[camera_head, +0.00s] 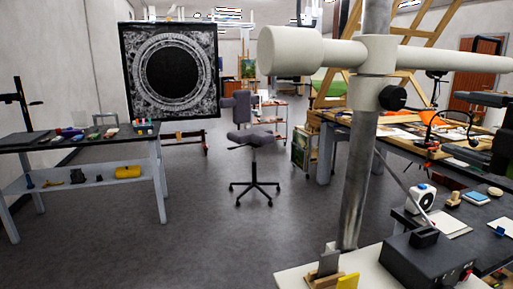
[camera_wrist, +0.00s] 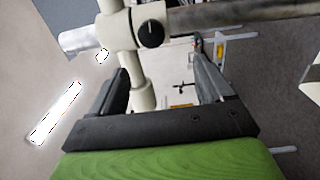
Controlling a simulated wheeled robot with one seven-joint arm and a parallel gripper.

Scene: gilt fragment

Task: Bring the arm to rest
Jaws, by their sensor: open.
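My gripper (camera_wrist: 162,72) shows in the wrist view with its two dark fingers spread wide apart. It is open, and nothing is held between the fingers. A green surface fills the bottom of that view in front of the gripper's dark base; I cannot tell what it is. Beyond the fingers are the white clamp and black knob (camera_wrist: 150,32) of a boom stand. The picture does not show how far away the stand is. I cannot make out my gripper in the head view.
The boom stand's steel post (camera_head: 353,205) and white crossbar (camera_head: 455,57) rise close on the right. A cluttered dark bench (camera_head: 490,215) stands behind it. A side table (camera_head: 85,142) is at left, with a framed dark disc panel (camera_head: 128,70) and swivel chair (camera_head: 250,140) behind. The middle floor is clear.

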